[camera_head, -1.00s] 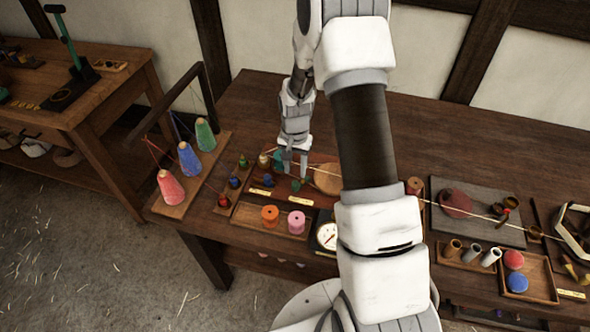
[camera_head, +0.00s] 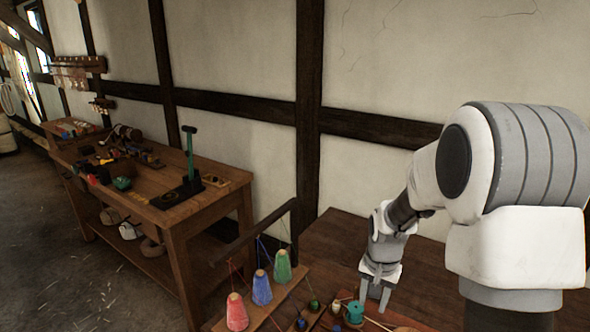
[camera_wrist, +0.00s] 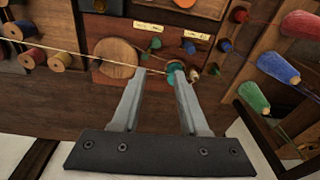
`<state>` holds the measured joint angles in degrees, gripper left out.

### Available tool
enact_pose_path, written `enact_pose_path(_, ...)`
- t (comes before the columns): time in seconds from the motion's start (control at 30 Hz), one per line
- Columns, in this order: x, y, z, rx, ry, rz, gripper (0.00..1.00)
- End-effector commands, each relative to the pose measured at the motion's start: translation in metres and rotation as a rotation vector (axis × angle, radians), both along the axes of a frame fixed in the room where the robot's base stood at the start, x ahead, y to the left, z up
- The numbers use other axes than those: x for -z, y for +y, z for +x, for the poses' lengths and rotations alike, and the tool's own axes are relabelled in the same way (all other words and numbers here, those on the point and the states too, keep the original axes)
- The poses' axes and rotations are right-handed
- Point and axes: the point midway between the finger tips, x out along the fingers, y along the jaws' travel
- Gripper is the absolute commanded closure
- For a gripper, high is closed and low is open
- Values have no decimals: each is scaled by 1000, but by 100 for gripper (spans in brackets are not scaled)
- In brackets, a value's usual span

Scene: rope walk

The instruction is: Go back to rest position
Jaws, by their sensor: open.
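In the wrist view my gripper (camera_wrist: 158,84) is also open. A small teal spool (camera_wrist: 176,72) shows past the tip of one finger there; whether they touch I cannot tell. The teal spool (camera_head: 355,312) also shows in the head view, below and left of the fingers.
Red (camera_head: 237,312), blue (camera_head: 261,288) and green (camera_head: 282,266) thread cones stand on a board left of my gripper. A dark wooden frame (camera_head: 240,242) rises behind them. A cord (camera_wrist: 72,56) and a round wooden disc (camera_wrist: 115,57) lie on the table. Another workbench (camera_head: 160,207) stands further left.

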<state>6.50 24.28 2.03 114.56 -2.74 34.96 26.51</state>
Motion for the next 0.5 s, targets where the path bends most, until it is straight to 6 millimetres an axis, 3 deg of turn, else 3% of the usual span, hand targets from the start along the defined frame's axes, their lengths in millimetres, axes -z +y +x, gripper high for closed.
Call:
enact_pose_path(0.03, -17, 2, -4, -18, -20, -5, 56)
enact_pose_path(0.2, -62, 8, -25, -82, -67, -19, 56)
enact_pose_path(0.5, -127, 18, -71, -192, -149, -47, 56)
